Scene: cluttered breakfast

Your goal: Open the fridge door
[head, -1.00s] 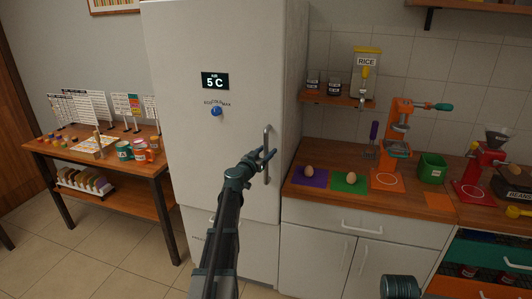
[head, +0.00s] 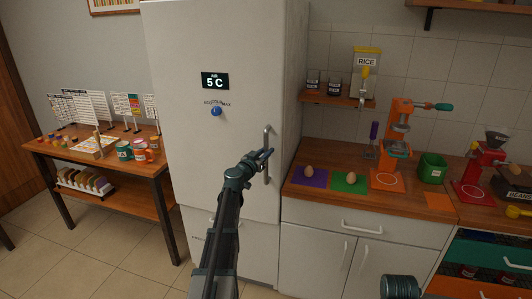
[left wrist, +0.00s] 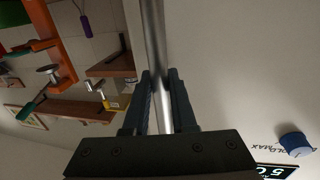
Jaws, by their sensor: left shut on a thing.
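The white fridge (head: 190,140) stands in the middle of the head view with its upper door shut. A vertical metal handle (head: 266,140) runs along the right side of that door. My left gripper (head: 266,154) is shut on the handle. In the left wrist view the handle (left wrist: 154,45) passes between the two dark fingers (left wrist: 160,98), which touch it from both sides. A blue knob (head: 215,111) and a "5 C" display (head: 215,81) are on the door. A dark teal part of my right arm shows at the bottom; its gripper is out of view.
A wooden counter (head: 408,197) with eggs on purple and green mats, an orange machine (head: 397,130) and a green bin (head: 432,167) stands right of the fridge. A wooden table (head: 60,157) with mugs stands to the left. The floor (head: 120,262) before the fridge is clear.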

